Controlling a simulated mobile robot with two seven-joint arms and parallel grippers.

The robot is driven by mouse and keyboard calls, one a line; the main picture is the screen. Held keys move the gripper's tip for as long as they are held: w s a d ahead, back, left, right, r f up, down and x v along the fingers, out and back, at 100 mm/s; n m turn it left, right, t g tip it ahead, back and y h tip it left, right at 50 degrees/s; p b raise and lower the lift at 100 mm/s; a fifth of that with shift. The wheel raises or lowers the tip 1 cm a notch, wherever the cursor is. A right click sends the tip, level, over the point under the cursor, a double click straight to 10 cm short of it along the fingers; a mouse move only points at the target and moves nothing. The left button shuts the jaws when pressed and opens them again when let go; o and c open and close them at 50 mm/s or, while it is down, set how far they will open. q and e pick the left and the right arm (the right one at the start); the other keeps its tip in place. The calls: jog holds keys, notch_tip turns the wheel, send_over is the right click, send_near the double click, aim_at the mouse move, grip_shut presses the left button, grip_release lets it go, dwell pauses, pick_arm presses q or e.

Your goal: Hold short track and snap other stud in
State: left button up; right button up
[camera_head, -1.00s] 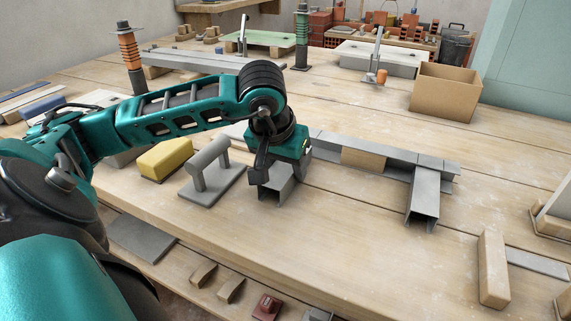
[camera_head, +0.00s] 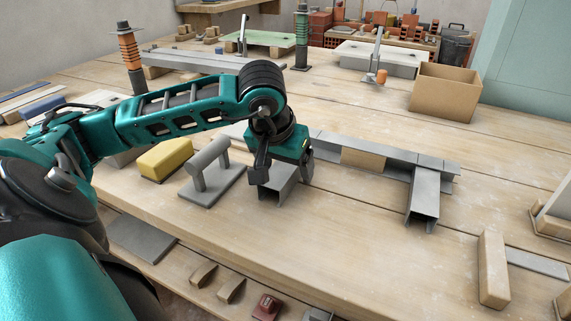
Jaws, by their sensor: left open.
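A grey metal track (camera_head: 400,156) lies across the middle of the table with a wooden block (camera_head: 363,159) against its front side. A grey stud (camera_head: 423,198) meets the track near its right end and points toward me. A second grey stud (camera_head: 280,184) lies at the left part of the track, its open end toward me. My left gripper (camera_head: 277,172) is over this left stud, pointing down. It is open, with one dark finger showing at the stud's left side. The arm hides the joint between the left stud and the track. My right gripper is not in view.
A grey float with a handle (camera_head: 210,178) and a yellow sponge (camera_head: 165,159) lie left of the gripper. A cardboard box (camera_head: 444,93) stands at the back right. A wooden block (camera_head: 493,270) lies at the front right. The table between the studs is clear.

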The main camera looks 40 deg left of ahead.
pick_arm(q)
jog(key=shift+r, duration=0.1)
jog(key=p+v, duration=0.3)
jog(key=v, duration=0.9)
jog(key=shift+s+r, duration=0.15)
jog(key=shift+r, duration=0.2)
jog(key=shift+r+p, duration=0.1)
jog(key=shift+p, duration=0.2)
